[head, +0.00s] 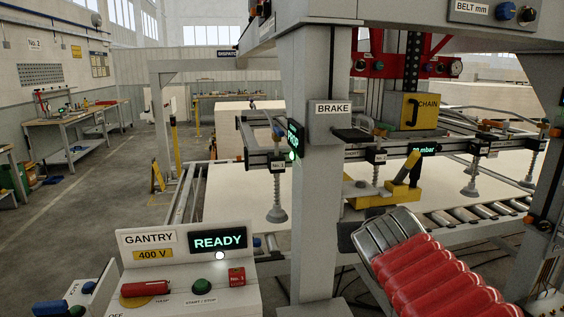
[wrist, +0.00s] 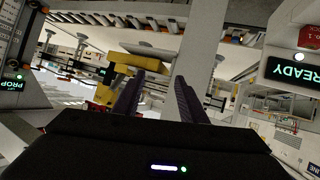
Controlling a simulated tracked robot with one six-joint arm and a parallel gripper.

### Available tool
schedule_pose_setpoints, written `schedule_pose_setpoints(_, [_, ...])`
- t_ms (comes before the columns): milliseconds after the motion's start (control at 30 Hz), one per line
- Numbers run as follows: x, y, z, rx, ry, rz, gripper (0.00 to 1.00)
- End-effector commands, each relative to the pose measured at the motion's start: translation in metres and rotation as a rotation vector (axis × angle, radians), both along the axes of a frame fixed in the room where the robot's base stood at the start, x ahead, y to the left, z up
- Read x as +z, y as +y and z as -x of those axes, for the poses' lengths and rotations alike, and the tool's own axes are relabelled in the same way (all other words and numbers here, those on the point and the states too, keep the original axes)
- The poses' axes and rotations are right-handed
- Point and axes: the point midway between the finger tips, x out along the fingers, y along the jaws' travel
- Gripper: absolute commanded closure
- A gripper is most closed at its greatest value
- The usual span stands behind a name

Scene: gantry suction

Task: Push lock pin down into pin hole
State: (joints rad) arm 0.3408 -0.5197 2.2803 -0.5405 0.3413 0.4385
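My gripper (wrist: 160,78) shows in the wrist view as two dark fingers, apart, with nothing between them. The picture there is upside down. The head view shows the red-sleeved front of my arm at lower right, but I cannot make out the fingertips. A yellow bracket with a black lever (head: 370,196) stands beyond the arm, by the grey post; yellow parts (wrist: 124,73) also show past the fingers in the wrist view. I cannot clearly pick out the lock pin or the pin hole in either view. No contact is visible at the fingertips.
A grey post (head: 318,170) carries a BRAKE box (head: 331,122). The gantry console (head: 185,268) reads READY. Suction cups (head: 276,212) hang over a pale sheet (head: 240,195). A yellow CHAIN box (head: 418,112) hangs behind. The floor at left is open.

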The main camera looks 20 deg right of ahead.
Motion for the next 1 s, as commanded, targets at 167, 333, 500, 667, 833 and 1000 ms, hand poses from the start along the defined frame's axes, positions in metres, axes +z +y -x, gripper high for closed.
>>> schedule_pose_setpoints(167, [-0.065, 0.077, 0.045, 0.112, 0.212, -0.113, 0.62])
schedule_pose_setpoints(333, [-0.119, 0.147, 0.097, 0.270, 0.415, -0.214, 0.62])
schedule_pose_setpoints(500, [-0.144, 0.188, 0.132, 0.383, 0.531, -0.267, 0.62])
schedule_pose_setpoints(667, [-0.149, 0.195, 0.140, 0.404, 0.555, -0.278, 0.62])
schedule_pose_setpoints(833, [-0.149, 0.194, 0.139, 0.402, 0.553, -0.277, 0.63])
schedule_pose_setpoints(1000, [-0.148, 0.194, 0.139, 0.401, 0.551, -0.277, 0.69])
